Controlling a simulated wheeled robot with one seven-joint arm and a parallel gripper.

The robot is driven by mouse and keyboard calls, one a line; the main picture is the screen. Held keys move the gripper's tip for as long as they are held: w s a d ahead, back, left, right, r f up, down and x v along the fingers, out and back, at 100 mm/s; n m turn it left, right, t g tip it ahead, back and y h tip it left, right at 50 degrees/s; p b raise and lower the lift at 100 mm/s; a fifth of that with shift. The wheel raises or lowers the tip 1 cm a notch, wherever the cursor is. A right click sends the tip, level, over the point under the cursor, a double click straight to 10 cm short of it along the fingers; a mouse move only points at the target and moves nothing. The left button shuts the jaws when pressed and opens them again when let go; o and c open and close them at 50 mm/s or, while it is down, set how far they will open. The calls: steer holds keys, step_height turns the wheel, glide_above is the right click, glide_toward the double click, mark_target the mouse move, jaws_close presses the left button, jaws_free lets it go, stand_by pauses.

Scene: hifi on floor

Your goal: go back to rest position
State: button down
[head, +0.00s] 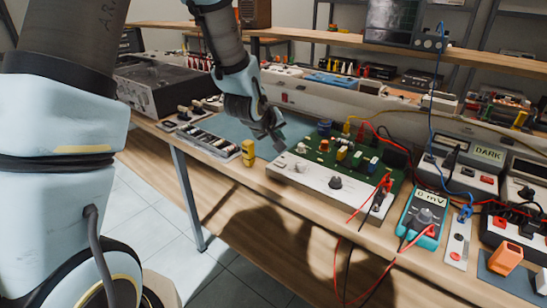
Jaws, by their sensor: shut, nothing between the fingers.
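My gripper (278,140) hangs over the workbench (235,190), above the left end of a green circuit board unit with a pale front panel (318,178). Its fingers are shut and I see nothing held in them. The fingertips are close to the board's left corner knobs; I cannot tell whether they touch. My arm reaches in from the top left.
A yellow cylindrical part (248,152) stands on the bench left of the board. Red wires hang over the front edge. A shelf (480,60) runs behind. The tiled floor in front is clear.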

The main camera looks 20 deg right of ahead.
steer(key=a+r+g+y, duration=0.15)
steer(key=a+y, duration=0.35)
steer(key=a, duration=1.6)
steer(key=s+a+r+g+y, duration=0.1)
steer(key=s+a+g, duration=0.2)
steer(key=s+a, duration=0.7)
steer(key=a, duration=0.5)
steer(key=shift+r+y, duration=0.35)
steer(key=shift+y, duration=0.05)
steer(key=c, duration=1.6)
jaws_free()
